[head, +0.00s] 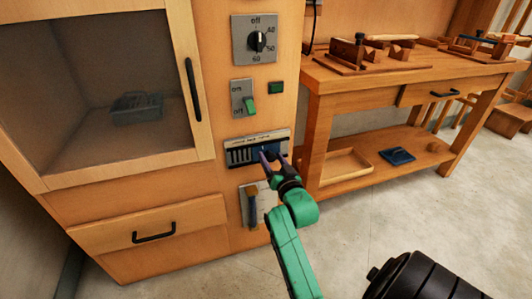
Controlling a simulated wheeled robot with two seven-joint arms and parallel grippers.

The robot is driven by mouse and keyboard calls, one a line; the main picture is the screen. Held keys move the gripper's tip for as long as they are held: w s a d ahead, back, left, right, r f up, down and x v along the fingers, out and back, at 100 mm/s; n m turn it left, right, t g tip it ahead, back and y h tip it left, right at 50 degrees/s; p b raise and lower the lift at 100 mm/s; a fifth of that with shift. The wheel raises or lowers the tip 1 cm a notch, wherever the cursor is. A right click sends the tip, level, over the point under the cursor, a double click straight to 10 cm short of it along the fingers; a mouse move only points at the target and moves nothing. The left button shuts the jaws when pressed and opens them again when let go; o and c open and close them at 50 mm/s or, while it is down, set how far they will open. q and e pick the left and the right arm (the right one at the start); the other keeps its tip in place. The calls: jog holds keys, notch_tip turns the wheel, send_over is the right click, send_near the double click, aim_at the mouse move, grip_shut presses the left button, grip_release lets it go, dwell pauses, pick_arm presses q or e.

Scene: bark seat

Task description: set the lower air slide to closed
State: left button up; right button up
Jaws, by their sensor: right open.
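The air slide (240,155) is a pale plate with dark upright slots at its left and a blue part (258,156) to the right, low on the wooden cabinet front. Small lettering runs along its top edge, too small to read. My right gripper (273,157) is open, with its fingertips in front of the right part of the slide. The fingers and wrist hide part of that side; whether they touch it I cannot tell. My left gripper is out of view.
Above the slide are an on/off switch (243,99), a green light (276,88) and a numbered dial (256,41). Below it is a plate with a wooden-handled lever (252,206). A glazed door (110,85), a drawer (150,236) and a workbench (395,75) flank it.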

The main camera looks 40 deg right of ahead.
jog(key=shift+w, duration=0.1)
jog(key=shift+r, duration=0.1)
grip_shut()
dwell(1.3)
